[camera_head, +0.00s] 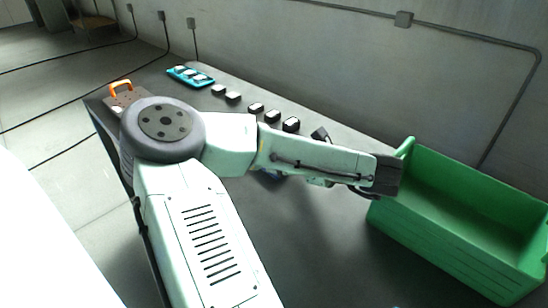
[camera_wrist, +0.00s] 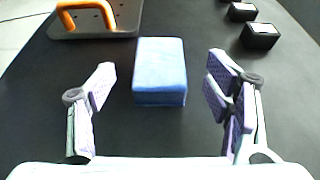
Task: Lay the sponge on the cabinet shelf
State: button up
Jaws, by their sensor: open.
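The sponge (camera_wrist: 160,72) is a blue block lying on the dark table top in the wrist view. My gripper (camera_wrist: 163,84) is open, with one finger to the left of the sponge and one to the right. Gaps show on both sides, and nothing is held. The sponge appears just beyond or between the fingertips; its exact depth is hard to tell. In the head view my arm hides the gripper, and only a small blue patch shows under the forearm. No cabinet shelf can be made out in either view.
A plate with an orange handle (camera_head: 121,86) stands at the table's far left end. A teal tray (camera_head: 190,76) and several small dark blocks (camera_head: 291,125) line the wall side. A green bin (camera_head: 455,235) stands on the right. Dark table (camera_head: 330,235) before it is clear.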

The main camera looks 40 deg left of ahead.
jog(key=p+x, duration=0.2)
jog(key=x, duration=0.3)
jog(key=shift+a, duration=0.4)
jog(key=shift+a+f, duration=0.25)
jog(key=shift+c, duration=0.2)
jog(key=c, duration=1)
jog(key=shift+w+r, duration=0.1)
jog(key=shift+r, duration=0.05)
